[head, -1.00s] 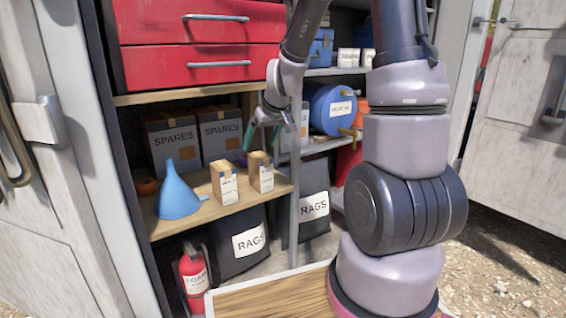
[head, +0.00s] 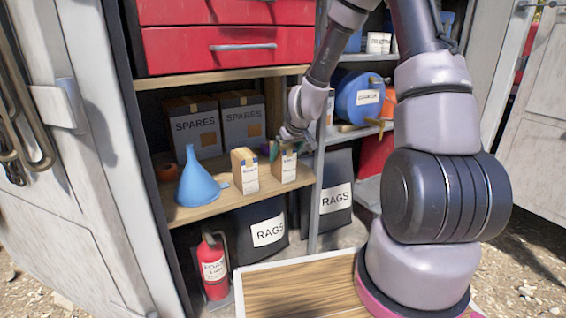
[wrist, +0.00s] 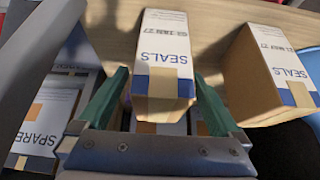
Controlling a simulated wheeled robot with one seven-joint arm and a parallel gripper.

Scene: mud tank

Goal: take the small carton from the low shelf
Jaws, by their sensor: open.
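Two small cartons stand side by side on the low wooden shelf (head: 205,207): a left carton (head: 245,172) and a right carton (head: 284,168). My gripper (head: 274,150) is at the upper part of the right carton. In the wrist view this carton (wrist: 165,50), marked SEALS, lies between the green fingers of my open gripper (wrist: 160,80), one finger on each side. I cannot tell whether either finger touches it. The other SEALS carton (wrist: 268,75) is outside the fingers, to the right in the wrist view.
A blue funnel (head: 198,182) stands left of the cartons, and SPARES boxes (head: 195,125) stand behind. A grey post (head: 318,175) is close on the right. Red drawers (head: 225,48) are above; RAGS bags (head: 262,235) and a fire extinguisher (head: 213,265) are below.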

